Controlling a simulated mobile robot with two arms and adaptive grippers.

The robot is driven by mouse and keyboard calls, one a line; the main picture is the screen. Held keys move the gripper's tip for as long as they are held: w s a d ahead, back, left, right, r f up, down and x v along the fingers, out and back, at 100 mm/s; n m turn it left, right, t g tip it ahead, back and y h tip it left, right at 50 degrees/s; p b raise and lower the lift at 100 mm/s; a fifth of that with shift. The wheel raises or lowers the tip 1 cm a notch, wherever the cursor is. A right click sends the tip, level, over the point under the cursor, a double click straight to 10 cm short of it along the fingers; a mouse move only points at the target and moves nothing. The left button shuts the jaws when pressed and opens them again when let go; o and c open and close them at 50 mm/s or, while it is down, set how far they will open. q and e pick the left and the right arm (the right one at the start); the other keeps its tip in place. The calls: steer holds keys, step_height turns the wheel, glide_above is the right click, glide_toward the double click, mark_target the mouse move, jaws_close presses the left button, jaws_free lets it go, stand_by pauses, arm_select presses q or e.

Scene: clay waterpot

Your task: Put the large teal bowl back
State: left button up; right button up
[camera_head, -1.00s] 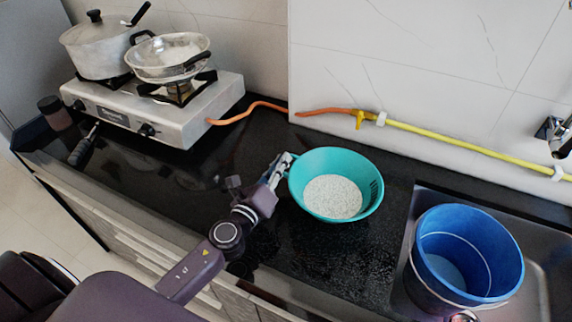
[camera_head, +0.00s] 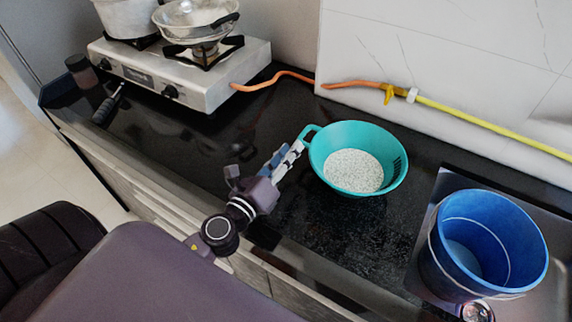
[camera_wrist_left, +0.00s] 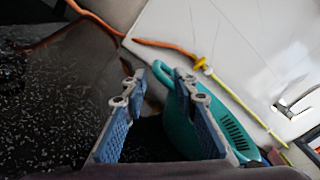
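The large teal bowl (camera_head: 392,143) stands upright on the black counter and holds white grains (camera_head: 354,171). Its looped handle (camera_head: 309,132) points left. My left gripper (camera_head: 297,147) is at the bowl's left side, close to the handle. In the left wrist view, the fingers of my left gripper (camera_wrist_left: 159,76) are spread apart. The teal bowl (camera_wrist_left: 178,130) is partly hidden there behind the right finger, and its handle shows near the fingertips. I cannot tell whether a finger touches the handle. My right gripper is not in view.
A stove (camera_head: 180,75) with a pot (camera_head: 125,17) and a glass-like pan (camera_head: 197,22) stands at the back left. A blue bucket (camera_head: 487,240) stands in the sink (camera_head: 550,277) at right. An orange and yellow hose (camera_head: 470,119) runs along the wall.

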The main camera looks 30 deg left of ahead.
arm_select(q)
steer(key=shift+s+f+b, duration=0.15)
steer(key=shift+s+b, duration=0.25)
steer(key=shift+s, duration=0.85)
steer(key=shift+s+r, duration=0.2)
steer(key=shift+s, duration=0.4)
